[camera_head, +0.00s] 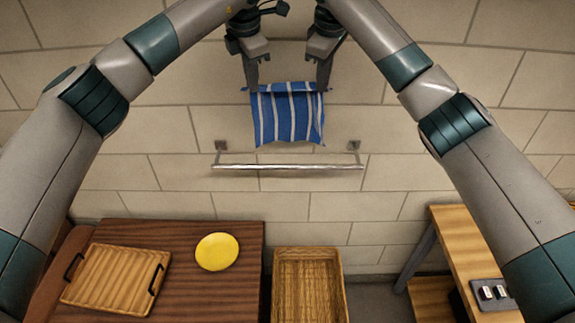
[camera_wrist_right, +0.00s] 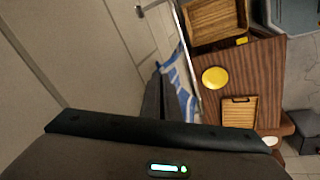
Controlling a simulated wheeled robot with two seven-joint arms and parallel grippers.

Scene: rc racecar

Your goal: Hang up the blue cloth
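The blue cloth (camera_head: 288,114) has white stripes and hangs spread out between my two grippers, above and apart from the metal rail (camera_head: 285,166) in the head view. My left gripper (camera_head: 252,84) is shut on its upper left corner. My right gripper (camera_head: 323,84) is shut on its upper right corner. The rail runs level along the tiled wall on two brackets. In the right wrist view the cloth (camera_wrist_right: 176,74) shows partly behind my dark gripper finger, and the rail (camera_wrist_right: 187,50) passes near it. The fingertips' exact grip is small in view.
The wall around the cloth is clear.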

